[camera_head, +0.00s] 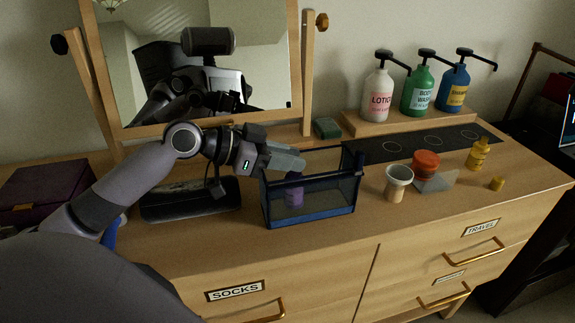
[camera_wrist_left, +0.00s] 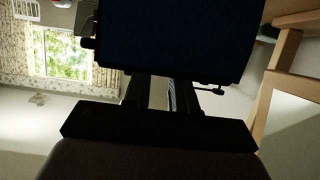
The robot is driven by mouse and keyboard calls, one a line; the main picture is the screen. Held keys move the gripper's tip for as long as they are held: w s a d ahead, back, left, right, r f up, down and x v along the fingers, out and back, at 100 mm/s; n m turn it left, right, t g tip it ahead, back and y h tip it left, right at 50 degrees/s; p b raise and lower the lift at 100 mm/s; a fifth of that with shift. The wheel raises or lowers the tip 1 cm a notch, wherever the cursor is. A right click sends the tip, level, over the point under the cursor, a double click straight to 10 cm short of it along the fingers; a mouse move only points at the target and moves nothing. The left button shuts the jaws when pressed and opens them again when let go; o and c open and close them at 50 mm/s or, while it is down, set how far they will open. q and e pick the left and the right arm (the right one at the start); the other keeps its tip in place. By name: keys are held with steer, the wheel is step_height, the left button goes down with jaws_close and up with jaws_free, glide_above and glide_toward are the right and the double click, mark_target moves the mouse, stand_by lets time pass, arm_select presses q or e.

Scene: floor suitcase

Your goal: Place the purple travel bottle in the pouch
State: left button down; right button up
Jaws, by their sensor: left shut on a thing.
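The pouch (camera_head: 312,216) is a dark blue open-topped box with see-through mesh sides, standing upright on the dresser. The purple travel bottle (camera_head: 294,196) shows upright through the mesh near the pouch's left end, within its walls. My left gripper (camera_head: 292,168) reaches over the pouch's left rim and is shut on the bottle's upper part, which the fingers hide. I cannot tell whether the bottle's base touches the pouch floor. In the left wrist view the fingers (camera_wrist_left: 160,92) are dark, and a dark blue surface fills the top middle. My right gripper is not in view.
A funnel (camera_head: 398,180), an orange-red tub (camera_head: 426,162), a yellow bottle (camera_head: 478,154) and a yellow cap (camera_head: 497,184) stand to the right. Pump bottles (camera_head: 418,88) stand on a wooden riser behind. A mirror (camera_head: 200,60) rises behind my arm. A purple box (camera_head: 45,190) is left.

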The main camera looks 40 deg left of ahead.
arm_select(q)
steer(key=shift+f, duration=0.95)
steer(key=c, duration=1)
jaws_free()
steer(key=shift+r, duration=0.1)
steer(key=shift+b+v, duration=0.8)
steer(key=shift+v, duration=5.2)
